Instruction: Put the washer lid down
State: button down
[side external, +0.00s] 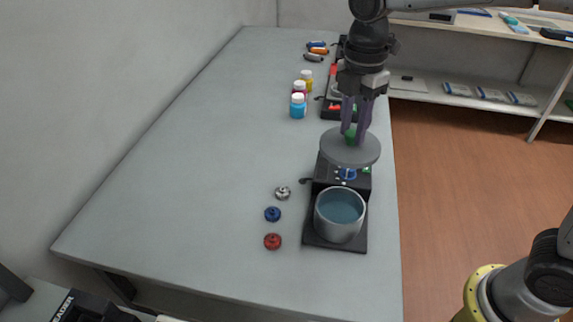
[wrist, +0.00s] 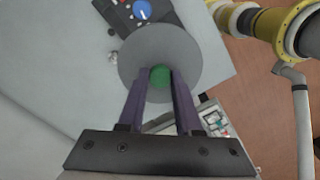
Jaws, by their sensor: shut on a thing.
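The washer lid is a flat grey disc (side external: 362,152) with a green knob on top. My gripper (side external: 350,130) is shut on the green knob and holds the lid over the back of the washer. In the wrist view the gripper's purple fingers (wrist: 159,85) reach to both sides of the green knob, with the lid (wrist: 150,52) below them. The washer (side external: 313,221) has a dark base, a blue dial and a round grey tub (side external: 338,218). The tub is open and bluish inside. The lid is apart from the tub, further back.
Small silver (side external: 282,193), blue (side external: 272,214) and red (side external: 273,241) round pieces lie left of the washer. Several capped bottles (side external: 298,105) stand further back. The grey table (side external: 190,170) is clear at left.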

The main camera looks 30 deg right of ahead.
jog(key=shift+m, duration=0.4)
jog(key=w+f, duration=0.5)
jog(key=w, duration=0.2)
jog(key=w+f, duration=0.6)
jog(key=w, duration=0.1)
jog(key=w+f, duration=0.6)
jog(key=w, duration=0.1)
jog(key=shift+w+a+f, duration=0.2)
jog(key=shift+w, duration=0.05)
jog(key=shift+w+f, duration=0.3)
jog(key=shift+f, duration=1.55)
jog(key=shift+f, duration=0.15)
jog(key=c, duration=0.6)
grip_release()
